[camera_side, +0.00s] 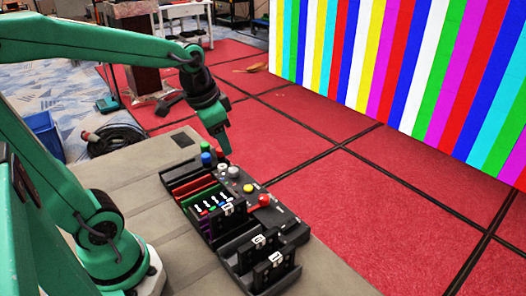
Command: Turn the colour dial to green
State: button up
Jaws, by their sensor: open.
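A black control panel (205,225) lies on the grey-beige table. At its far end stands a blue knob (206,159) with a green top (205,147). Pale round knobs (233,171) sit to the right of it, then a yellow button (248,188) and a red ball-topped control (264,200). I cannot tell for sure which control is the colour dial or where it points. My gripper (224,148) is open, pointing down, above and just right of the blue and green knob; no contact is clear. The video wall (410,65) shows vertical stripes of several colours.
Small sliders (213,207) with coloured ends and upright black blocks (275,268) take up the panel's middle and near end. A black cable coil (117,140) and a blue bin (45,131) lie at the left. Red floor tiles (390,215) to the right are clear.

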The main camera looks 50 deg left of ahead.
aim_at(233, 169)
jog(key=w+a+f+m+g, duration=0.1)
jog(key=w+a+f, duration=0.1)
jog(key=f, duration=0.1)
jog(key=w+a+f+m+g, duration=0.1)
jog(key=w+a+f, duration=0.2)
jog(key=w+a+f+g, duration=0.1)
jog(key=w+a+f, duration=0.1)
jog(key=a, duration=0.1)
jog(key=shift+w+f+m, duration=0.3)
jog(key=shift+f+m, duration=0.1)
jog(key=shift+w+a+f, duration=0.2)
jog(key=shift+a+f, duration=0.05)
jog(key=shift+f, duration=0.2)
jog(key=shift+f, duration=3.9)
jog(key=c, duration=1)
